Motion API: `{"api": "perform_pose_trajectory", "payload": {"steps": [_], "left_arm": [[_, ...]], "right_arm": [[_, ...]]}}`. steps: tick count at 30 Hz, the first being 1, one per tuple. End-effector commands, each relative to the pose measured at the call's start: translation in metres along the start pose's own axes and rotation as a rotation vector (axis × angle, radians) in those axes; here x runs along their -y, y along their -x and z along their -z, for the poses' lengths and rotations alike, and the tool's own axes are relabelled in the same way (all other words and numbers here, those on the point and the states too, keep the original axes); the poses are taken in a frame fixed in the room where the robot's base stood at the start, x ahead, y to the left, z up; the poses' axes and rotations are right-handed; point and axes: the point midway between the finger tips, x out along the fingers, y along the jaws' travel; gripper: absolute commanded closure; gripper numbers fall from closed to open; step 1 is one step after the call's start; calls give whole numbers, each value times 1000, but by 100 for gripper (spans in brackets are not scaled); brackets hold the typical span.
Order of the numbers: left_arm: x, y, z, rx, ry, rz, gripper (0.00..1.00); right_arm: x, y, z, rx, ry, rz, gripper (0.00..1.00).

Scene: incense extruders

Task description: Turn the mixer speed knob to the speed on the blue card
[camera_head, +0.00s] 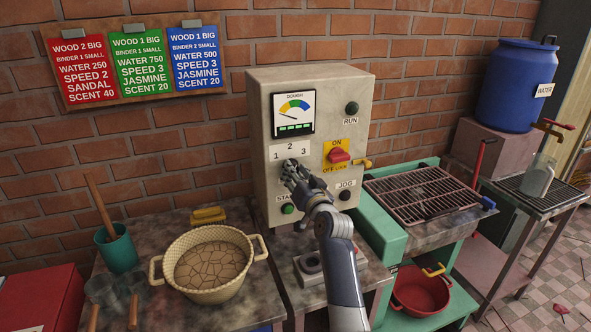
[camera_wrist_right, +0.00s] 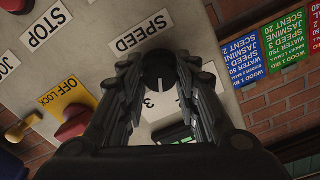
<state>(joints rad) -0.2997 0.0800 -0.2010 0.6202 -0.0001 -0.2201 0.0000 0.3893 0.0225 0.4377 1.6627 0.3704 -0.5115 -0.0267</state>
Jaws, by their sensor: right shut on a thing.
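The blue card (camera_head: 198,62) hangs rightmost on the board and reads SPEED 3; it also shows in the right wrist view (camera_wrist_right: 217,89). The dark round speed knob (camera_wrist_right: 158,72) sits on the control box (camera_head: 350,92), on a white plate (camera_head: 303,151) marked 1, 2, 3. In the right wrist view the 3 shows beside the knob. My right gripper (camera_head: 290,172) is at the knob, its fingers (camera_wrist_right: 159,66) shut on either side of it. My left gripper is out of view.
A basin (camera_head: 208,264) stands at lower left, and a grill rack (camera_head: 420,193) at right.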

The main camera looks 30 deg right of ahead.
Motion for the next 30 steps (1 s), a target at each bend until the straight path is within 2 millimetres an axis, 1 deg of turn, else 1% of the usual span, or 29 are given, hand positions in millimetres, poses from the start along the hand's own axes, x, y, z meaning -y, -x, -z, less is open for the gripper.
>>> {"api": "perform_pose_trajectory", "payload": {"steps": [1, 3, 9, 15, 21, 30], "left_arm": [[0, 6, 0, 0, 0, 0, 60], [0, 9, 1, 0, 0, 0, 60], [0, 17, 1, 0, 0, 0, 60], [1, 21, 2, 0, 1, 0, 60], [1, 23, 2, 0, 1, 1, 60], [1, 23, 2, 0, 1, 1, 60]], "right_arm": [[1, 0, 2, 3, -38, -1, 94], [2, 0, 2, 2, -94, 0, 94], [1, 0, 1, 2, -226, 0, 94], [1, 0, 1, 0, -311, -1, 94], [1, 0, 0, 0, -350, 0, 94], [1, 0, 0, 0, -358, 0, 94]]}}
